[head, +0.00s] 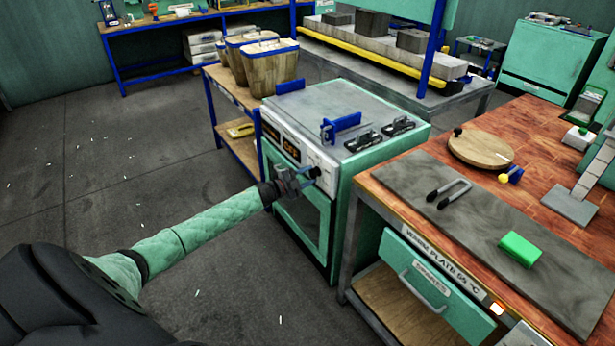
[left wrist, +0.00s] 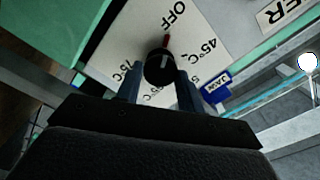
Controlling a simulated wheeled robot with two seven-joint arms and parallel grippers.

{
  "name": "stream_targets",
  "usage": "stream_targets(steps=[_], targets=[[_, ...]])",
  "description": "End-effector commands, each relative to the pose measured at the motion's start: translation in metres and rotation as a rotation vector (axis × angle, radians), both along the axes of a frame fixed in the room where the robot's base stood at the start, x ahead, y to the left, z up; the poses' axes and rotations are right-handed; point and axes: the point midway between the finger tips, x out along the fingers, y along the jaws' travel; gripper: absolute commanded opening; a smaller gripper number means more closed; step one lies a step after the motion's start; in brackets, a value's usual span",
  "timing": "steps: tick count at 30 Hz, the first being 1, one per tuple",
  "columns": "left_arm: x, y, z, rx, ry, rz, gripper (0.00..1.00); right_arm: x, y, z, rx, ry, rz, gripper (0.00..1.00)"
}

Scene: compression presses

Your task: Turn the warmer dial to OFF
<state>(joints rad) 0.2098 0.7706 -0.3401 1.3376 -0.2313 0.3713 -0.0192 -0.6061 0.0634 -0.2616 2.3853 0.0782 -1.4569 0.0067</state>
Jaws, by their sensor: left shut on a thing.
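The warmer is a mint-green cabinet (head: 345,200) with a glass door and a pale control panel in the head view. Its black dial (left wrist: 160,66) shows in the left wrist view on a white plate (left wrist: 125,50) marked OFF, 45°C and other temperatures. The dial's red pointer points up, roughly at the OFF mark. My left gripper (head: 302,178) is at the panel and shut on the dial, its two fingers (left wrist: 160,85) on either side of the knob. In the head view the gripper partly hides the dial. My right gripper is not in view.
A dark display (head: 291,149) on the panel shows orange lettering that seems to read OFF. A blue upright part (head: 342,127) and black clamps (head: 362,141) sit on the warmer's top. To the right, a bench (head: 535,120) holds a grey plate (head: 480,220) with tongs and a green block.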

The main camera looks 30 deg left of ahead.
Motion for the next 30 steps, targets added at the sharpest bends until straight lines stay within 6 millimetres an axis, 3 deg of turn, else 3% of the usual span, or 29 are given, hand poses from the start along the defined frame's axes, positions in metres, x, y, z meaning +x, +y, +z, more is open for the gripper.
stream_targets(steps=[5, 6, 9, 20, 30], targets=[[0.0, 0.001, -0.001, 0.001, 0.002, 0.001, 0.15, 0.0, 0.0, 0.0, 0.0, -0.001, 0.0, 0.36], [0.0, 0.001, -0.001, 0.001, 0.002, 0.001, 0.44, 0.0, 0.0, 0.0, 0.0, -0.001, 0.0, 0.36], [0.0, 0.001, -0.001, 0.002, 0.001, 0.001, 0.59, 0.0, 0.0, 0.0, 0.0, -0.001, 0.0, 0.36], [-0.003, 0.001, -0.001, 0.001, 0.0, -0.001, 0.59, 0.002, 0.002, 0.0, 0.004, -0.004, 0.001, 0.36], [-0.037, 0.016, -0.003, 0.002, 0.002, 0.0, 0.59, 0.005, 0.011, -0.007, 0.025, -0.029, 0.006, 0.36]])
